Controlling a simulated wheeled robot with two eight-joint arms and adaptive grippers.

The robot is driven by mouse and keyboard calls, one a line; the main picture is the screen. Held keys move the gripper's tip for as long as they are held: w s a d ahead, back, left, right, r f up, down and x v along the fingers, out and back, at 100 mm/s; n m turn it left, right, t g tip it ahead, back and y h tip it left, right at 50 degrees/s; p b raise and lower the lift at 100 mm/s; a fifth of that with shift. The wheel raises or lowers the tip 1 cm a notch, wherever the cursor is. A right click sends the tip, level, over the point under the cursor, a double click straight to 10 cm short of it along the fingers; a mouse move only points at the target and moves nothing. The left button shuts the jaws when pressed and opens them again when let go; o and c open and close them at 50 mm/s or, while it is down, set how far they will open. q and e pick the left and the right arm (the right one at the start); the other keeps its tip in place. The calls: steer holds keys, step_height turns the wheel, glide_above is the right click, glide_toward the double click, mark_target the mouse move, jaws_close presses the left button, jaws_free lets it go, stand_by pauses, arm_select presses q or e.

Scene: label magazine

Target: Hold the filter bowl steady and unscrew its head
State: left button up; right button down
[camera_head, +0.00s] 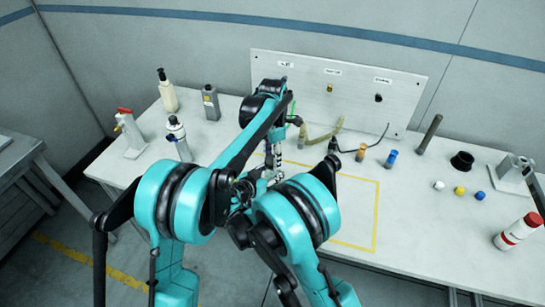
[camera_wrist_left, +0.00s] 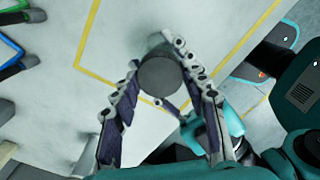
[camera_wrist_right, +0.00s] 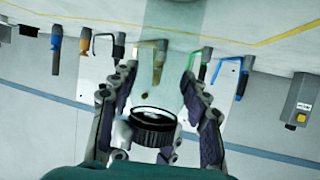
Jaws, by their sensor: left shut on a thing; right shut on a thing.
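My left gripper (camera_head: 272,165) is over the yellow-outlined area of the bench in the head view. In the left wrist view its fingers (camera_wrist_left: 158,92) are shut on the sides of a plain grey cylinder (camera_wrist_left: 160,74), seen end-on. In the right wrist view my right gripper (camera_wrist_right: 160,118) is shut around a black ribbed ring-shaped part (camera_wrist_right: 153,129) with a bright rim. A pale see-through shape (camera_wrist_right: 190,35) rises beyond it. The fingers and arms hide most of the filter in the head view. I cannot tell exactly where the bowl meets the head.
A pump bottle (camera_head: 167,92), grey box (camera_head: 211,103), red-handled block (camera_head: 129,132) and spray bottle (camera_head: 178,137) stand left. A labelled panel (camera_head: 345,72) is behind. Right are a dark rod (camera_head: 430,134), black cup (camera_head: 461,161), several small caps and a red-white bottle (camera_head: 518,230).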

arm_select(q)
steer(key=shift+r, duration=0.2)
stand_by(0.5)
steer(key=shift+r, duration=0.9)
steer(key=shift+r, duration=2)
arm_select(e)
steer(key=c, duration=0.7)
jaws_free()
